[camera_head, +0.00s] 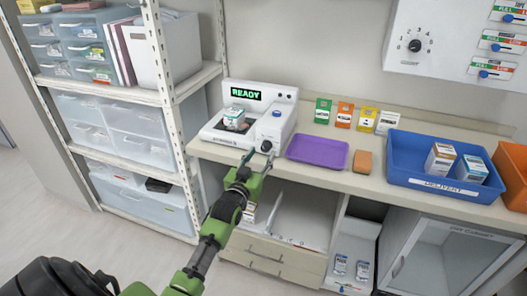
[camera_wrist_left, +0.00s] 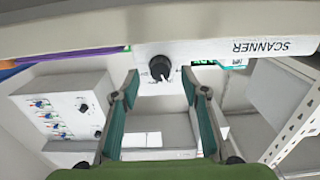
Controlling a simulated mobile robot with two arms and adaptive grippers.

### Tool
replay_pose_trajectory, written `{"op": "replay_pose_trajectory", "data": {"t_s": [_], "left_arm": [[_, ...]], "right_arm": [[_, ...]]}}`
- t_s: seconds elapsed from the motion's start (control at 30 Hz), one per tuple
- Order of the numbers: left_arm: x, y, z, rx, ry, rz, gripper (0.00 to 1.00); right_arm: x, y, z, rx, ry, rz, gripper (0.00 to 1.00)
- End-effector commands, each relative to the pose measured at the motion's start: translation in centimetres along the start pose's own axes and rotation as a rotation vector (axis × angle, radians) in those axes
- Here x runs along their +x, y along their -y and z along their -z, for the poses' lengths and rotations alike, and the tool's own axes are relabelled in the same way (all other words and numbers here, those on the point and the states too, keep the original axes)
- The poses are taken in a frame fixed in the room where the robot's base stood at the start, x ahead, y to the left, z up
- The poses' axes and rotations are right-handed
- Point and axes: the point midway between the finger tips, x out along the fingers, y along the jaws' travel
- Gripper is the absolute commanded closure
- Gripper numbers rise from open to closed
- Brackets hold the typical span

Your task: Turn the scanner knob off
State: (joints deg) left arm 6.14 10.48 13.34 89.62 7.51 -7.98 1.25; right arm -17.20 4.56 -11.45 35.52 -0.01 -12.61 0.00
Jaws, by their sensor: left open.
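The white scanner (camera_head: 250,117) stands at the left end of the counter. Its display (camera_head: 260,94) reads READY in green, and a small box (camera_head: 234,117) sits on its plate. The scanner's black knob (camera_wrist_left: 160,67) is on the front face, with a light pointer mark; the wrist view shows it upside down beside the SCANNER label (camera_wrist_left: 275,47). My left gripper (camera_head: 258,158) is open in front of the knob. In the wrist view its fingertips (camera_wrist_left: 159,75) lie on either side of the knob's line; I cannot tell whether they touch it. My right gripper is out of view.
A purple tray (camera_head: 317,151), an orange block (camera_head: 363,161) and a blue delivery bin (camera_head: 408,174) stand right of the scanner. Small boxes line the wall. A wall panel (camera_head: 450,45) carries another knob and sliders. A shelf rack (camera_head: 160,97) stands close on the left.

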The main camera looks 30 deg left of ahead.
Motion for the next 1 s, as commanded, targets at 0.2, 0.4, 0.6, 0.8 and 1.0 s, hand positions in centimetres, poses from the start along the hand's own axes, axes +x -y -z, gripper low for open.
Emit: {"op": "replay_pose_trajectory", "data": {"t_s": [0.2, 0.4, 0.6, 0.8, 1.0], "left_arm": [[2.2, 0.0, 0.0, 0.000, 0.000, 0.000, 0.59], [2.8, 0.0, 0.0, 0.000, 0.000, 0.000, 0.59], [2.8, 0.0, 0.0, 0.000, 0.000, 0.000, 0.59], [2.7, 0.0, 0.0, 0.000, 0.000, 0.000, 0.98], [2.7, 0.0, 0.0, -0.007, 0.001, 0.000, 0.98]], "right_arm": [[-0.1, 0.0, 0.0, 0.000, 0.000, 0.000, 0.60], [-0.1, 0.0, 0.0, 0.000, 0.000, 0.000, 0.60], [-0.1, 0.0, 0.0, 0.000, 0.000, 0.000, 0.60], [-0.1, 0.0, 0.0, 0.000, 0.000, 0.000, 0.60], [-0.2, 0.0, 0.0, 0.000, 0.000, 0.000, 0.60]]}}
